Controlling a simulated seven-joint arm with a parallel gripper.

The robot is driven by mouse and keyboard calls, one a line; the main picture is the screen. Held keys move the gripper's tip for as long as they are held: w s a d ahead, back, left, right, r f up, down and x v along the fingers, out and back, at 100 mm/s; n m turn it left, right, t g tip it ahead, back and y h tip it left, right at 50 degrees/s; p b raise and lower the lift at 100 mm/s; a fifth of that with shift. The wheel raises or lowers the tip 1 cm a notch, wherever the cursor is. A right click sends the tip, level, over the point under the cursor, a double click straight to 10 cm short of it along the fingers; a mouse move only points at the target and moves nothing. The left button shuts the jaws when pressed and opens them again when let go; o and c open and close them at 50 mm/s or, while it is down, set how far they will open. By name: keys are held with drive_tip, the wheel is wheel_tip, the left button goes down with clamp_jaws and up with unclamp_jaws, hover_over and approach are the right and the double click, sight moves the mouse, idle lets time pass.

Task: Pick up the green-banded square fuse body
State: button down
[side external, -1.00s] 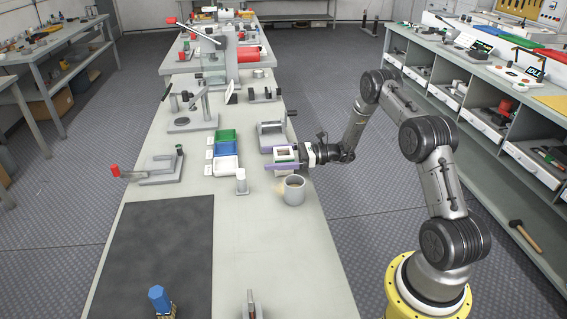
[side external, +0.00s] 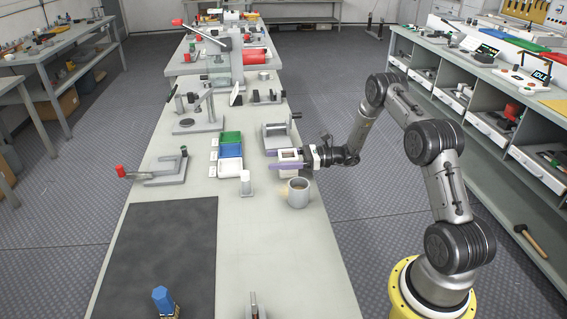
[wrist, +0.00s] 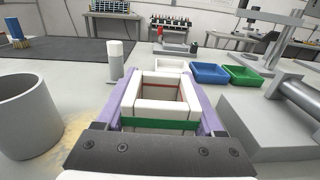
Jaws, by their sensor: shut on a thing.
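The green-banded square fuse body (wrist: 166,78) is a white, hollow square frame with a green band (wrist: 160,124) along its near side in the wrist view. A thin red line shows on its inner far wall. My gripper (wrist: 163,100) is shut on it, with one purple finger against each side. In the side external view, my gripper (side external: 287,160) is low over the right part of the bench, with the white fuse body (side external: 290,155) between its fingers. I cannot tell whether the body touches the bench.
A grey mug (side external: 298,195) stands close in front of my gripper, beside a tan stain. A white cylinder (side external: 246,183) stands to the left. Green (side external: 231,138), blue (side external: 230,150) and white (side external: 229,168) bins lie left. A grey clamp fixture (side external: 278,137) stands just behind.

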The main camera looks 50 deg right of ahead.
drive_tip(key=shift+r, duration=0.15)
drive_tip(key=shift+s+r, duration=0.1)
drive_tip(key=shift+r, duration=1.5)
drive_tip(key=s+a+r, duration=0.3)
drive_tip(key=s+r, duration=0.6)
drive_tip(key=s, duration=0.4)
drive_tip(key=shift+a+r, duration=0.2)
drive_tip(key=shift+a, duration=0.15)
